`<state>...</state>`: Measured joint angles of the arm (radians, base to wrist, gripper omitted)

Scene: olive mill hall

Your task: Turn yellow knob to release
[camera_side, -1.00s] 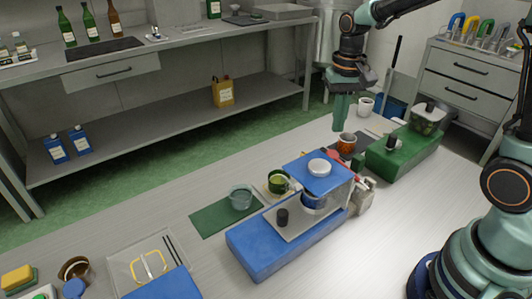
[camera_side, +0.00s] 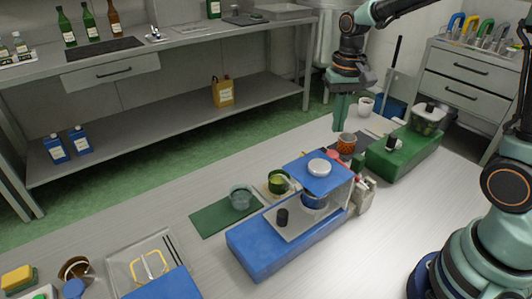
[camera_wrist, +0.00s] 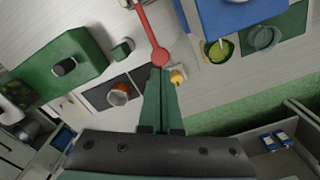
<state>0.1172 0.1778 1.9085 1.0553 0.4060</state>
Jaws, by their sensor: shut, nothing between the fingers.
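A small yellow knob (camera_wrist: 177,77) shows in the wrist view, just right of my fingertips and below the round red end of a lever (camera_wrist: 159,57). I cannot pick the knob out in the side view. My gripper (camera_side: 339,128) points down in the side view, above the work table and behind the blue machine (camera_side: 270,247). Its two green fingers (camera_wrist: 160,75) are together and empty. The fingertips appear over or near the red round end in the wrist view; I cannot tell whether they touch anything.
An orange cup (camera_wrist: 119,95) stands close to the fingers. A green box (camera_side: 405,152) with a black knob (camera_side: 391,143) stands to the right. The front right of the table is clear.

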